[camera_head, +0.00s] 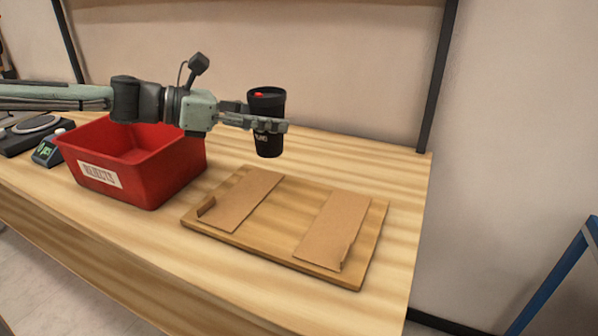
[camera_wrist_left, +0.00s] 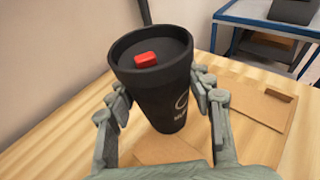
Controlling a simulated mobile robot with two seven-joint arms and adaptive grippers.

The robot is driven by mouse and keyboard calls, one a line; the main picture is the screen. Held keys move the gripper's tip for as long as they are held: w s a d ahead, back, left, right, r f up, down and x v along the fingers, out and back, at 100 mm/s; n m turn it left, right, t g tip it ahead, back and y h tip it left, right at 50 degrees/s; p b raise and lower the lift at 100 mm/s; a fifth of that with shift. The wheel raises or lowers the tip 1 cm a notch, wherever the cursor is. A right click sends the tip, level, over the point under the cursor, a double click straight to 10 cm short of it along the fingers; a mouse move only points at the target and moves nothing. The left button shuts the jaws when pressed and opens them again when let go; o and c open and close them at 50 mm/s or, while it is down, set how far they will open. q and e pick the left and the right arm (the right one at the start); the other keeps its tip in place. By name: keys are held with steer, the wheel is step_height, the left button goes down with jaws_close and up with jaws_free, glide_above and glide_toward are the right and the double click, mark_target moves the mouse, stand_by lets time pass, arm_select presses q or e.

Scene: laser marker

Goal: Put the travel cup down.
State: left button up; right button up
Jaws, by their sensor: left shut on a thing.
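The travel cup (camera_head: 267,137) is black with a red tab on its lid. It is upright in my left gripper (camera_head: 268,122), whose fingers are shut around its sides. In the head view it shows behind the far edge of the wooden board (camera_head: 283,265); I cannot tell whether its base touches the table. In the left wrist view the cup (camera_wrist_left: 157,88) stands between the two fingers of the left gripper (camera_wrist_left: 162,100), its lid facing the camera. My right gripper is not in view.
Two cardboard pieces (camera_head: 243,200) lie on the board. A red bin (camera_head: 130,160) with a white label stands left of it, under my left arm. A small device with a green display (camera_head: 46,152) is at the far left. Bare tabletop (camera_head: 400,215) lies right of the board.

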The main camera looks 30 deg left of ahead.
arm_select(q)
steer(key=d+f, duration=0.2)
steer(key=s+d+f, duration=0.1)
steer(key=d+f, duration=0.1)
steer(key=f, duration=0.1)
steer(key=d+f, duration=0.2)
steer(key=shift+s+d+f, duration=0.2)
steer(key=shift+d+f, duration=0.1)
steer(key=shift+f, duration=0.2)
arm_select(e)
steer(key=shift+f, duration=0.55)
arm_select(q)
steer(key=shift+f, duration=0.1)
steer(key=o, duration=0.8)
steer(key=shift+c, duration=0.2)
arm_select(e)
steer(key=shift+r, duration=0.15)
